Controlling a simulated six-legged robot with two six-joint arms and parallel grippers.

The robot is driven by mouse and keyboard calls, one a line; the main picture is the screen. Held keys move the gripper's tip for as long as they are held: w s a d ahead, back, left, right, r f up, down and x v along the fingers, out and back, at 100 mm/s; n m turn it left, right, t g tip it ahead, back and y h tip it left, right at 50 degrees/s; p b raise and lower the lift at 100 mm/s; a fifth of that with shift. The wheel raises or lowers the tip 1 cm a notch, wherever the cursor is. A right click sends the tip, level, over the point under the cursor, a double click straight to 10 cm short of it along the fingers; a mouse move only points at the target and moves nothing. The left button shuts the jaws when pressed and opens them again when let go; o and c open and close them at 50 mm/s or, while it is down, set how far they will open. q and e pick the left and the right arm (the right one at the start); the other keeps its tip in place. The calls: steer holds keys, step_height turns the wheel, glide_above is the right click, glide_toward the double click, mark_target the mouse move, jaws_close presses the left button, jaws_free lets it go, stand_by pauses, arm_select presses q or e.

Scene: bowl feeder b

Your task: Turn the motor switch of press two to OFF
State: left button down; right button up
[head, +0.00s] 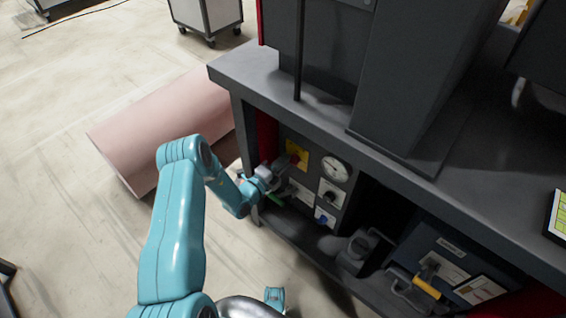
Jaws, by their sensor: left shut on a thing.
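A control panel (314,181) sits in the opening under the dark grey machine top. It carries a yellow plate with a red rotary switch (294,157). The switch's label and exact angle are too small to read. My left gripper (283,168) reaches into the opening from the left, with its fingertips at the lower left of the red switch. It is shut on the switch, partly hiding it. My right gripper is not in view.
A white dial gauge (335,168), a black knob (331,197) and a blue knob (322,217) sit close to the switch. A dark post frames the opening's left side. A pink roll (165,125) lies on the floor. A yellow-handled item (428,280) lies lower right.

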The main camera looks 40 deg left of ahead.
arm_select(q)
steer(key=c, duration=1.1)
jaws_free()
steer(key=s+p, duration=0.1)
steer(key=s, duration=0.4)
steer(key=s+p, duration=0.1)
steer(key=s, duration=0.5)
steer(key=s+a+p, duration=0.1)
steer(key=s, duration=0.4)
steer(key=shift+s+a+p, duration=0.1)
steer(key=shift+s+p, duration=0.05)
steer(key=shift+p, duration=0.25)
